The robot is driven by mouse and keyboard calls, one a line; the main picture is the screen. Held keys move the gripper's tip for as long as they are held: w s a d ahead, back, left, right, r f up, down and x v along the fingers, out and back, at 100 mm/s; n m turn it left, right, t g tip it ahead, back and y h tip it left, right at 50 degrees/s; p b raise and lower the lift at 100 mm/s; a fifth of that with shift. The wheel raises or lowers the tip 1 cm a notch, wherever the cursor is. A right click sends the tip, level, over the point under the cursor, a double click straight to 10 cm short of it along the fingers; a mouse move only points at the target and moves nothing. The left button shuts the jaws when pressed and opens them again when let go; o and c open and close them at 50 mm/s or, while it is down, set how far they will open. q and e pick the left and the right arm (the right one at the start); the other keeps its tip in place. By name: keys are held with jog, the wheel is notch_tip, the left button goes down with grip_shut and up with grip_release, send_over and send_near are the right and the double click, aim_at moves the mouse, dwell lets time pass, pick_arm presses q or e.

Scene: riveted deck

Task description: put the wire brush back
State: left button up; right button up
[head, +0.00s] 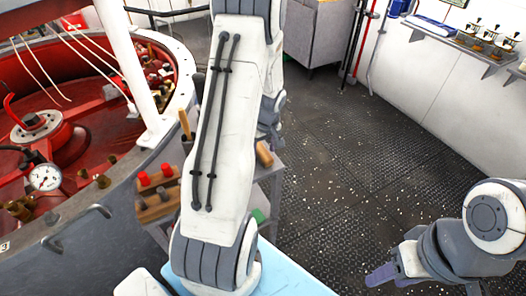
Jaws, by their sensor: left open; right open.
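I cannot clearly pick out the wire brush. A wooden handle (184,122) stands upright in a dark holder just left of my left arm. A brown wooden piece (264,155) shows just right of that arm, at a grey shelf unit (269,172). Either could belong to a brush; I cannot tell which. My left arm fills the middle of the view and covers much of the shelf unit; its gripper is not visible. My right gripper (382,275) is low at the right, open and empty above the floor, well apart from the wooden pieces.
A large round red-lined vessel (76,240) with a gauge (45,177) takes up the left. A wooden block with red-topped pieces (158,203) sits beside it. A pale blue surface (285,279) lies at the bottom. The deck floor (345,160) is clear. A wall shelf (455,40) is at upper right.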

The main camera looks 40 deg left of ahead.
aim_at(266, 154)
pick_arm(q)
notch_tip(266, 154, up, 11)
jog(key=d, duration=0.2)
jog(key=s+d+r+m, duration=0.1)
jog(key=s+d+m, duration=0.15)
jog(key=d, duration=0.35)
jog(key=s+d+r+m+h, duration=0.1)
jog(key=d+r+m, duration=0.1)
jog(key=d+m, duration=0.35)
jog(key=s+d+r+m, duration=0.1)
jog(key=d, duration=0.7)
jog(key=s+d+r+m+h, duration=0.1)
jog(key=s+d+r+m, duration=0.1)
jog(key=s+d+m, duration=1)
jog(key=s, duration=0.4)
jog(key=shift+s+r+g+h, duration=0.2)
jog(key=shift+s+g+h, duration=0.1)
jog(key=shift+s+g, duration=0.1)
jog(key=shift+w, duration=0.1)
jog(key=shift+c, duration=0.3)
